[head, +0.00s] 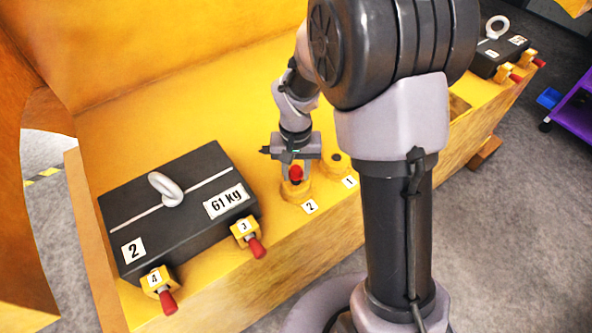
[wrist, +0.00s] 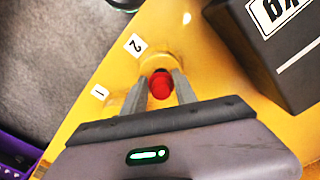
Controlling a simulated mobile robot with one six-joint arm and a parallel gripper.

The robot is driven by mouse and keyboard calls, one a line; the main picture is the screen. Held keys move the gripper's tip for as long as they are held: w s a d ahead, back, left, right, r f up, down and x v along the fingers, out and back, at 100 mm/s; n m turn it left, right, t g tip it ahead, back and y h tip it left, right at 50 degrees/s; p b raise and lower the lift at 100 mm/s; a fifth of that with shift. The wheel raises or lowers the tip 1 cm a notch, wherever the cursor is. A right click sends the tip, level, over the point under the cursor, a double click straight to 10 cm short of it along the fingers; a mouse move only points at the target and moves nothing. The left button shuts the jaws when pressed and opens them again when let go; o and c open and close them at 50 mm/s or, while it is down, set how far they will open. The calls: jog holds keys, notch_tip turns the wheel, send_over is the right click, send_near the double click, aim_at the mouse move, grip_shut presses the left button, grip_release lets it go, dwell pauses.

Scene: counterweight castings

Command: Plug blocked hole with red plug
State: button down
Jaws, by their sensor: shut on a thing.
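A red plug (head: 296,174) is between the fingers of my gripper (head: 294,170), right above the round yellow boss marked 2 (head: 296,190). In the wrist view my gripper (wrist: 160,88) is shut on the red plug (wrist: 161,85), whose red end faces the camera. The plug's lower end is hidden, so I cannot tell how deep it sits in the boss. A second yellow boss, by label 1 (head: 349,181), shows a dark round top (head: 336,158) and no red plug.
A black 61 kg casting (head: 180,205) with a lifting ring stands left of my gripper. Red-handled yellow brackets labelled 3 (head: 244,230) and 4 (head: 158,283) sit at its front edge. Another black casting (head: 497,55) stands at the far right. A purple cart (head: 578,110) is on the floor.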

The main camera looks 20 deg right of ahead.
jog(key=shift+f, duration=0.15)
dwell(1.3)
jog(key=shift+b, duration=0.3)
dwell(1.2)
jog(key=shift+f+b, duration=0.8)
jog(key=shift+f, duration=0.15)
jog(key=shift+r+p, duration=0.85)
jog(key=shift+r, duration=0.15)
jog(key=shift+s, duration=0.1)
dwell(0.7)
jog(key=shift+r, duration=0.1)
dwell(1.1)
dwell(1.1)
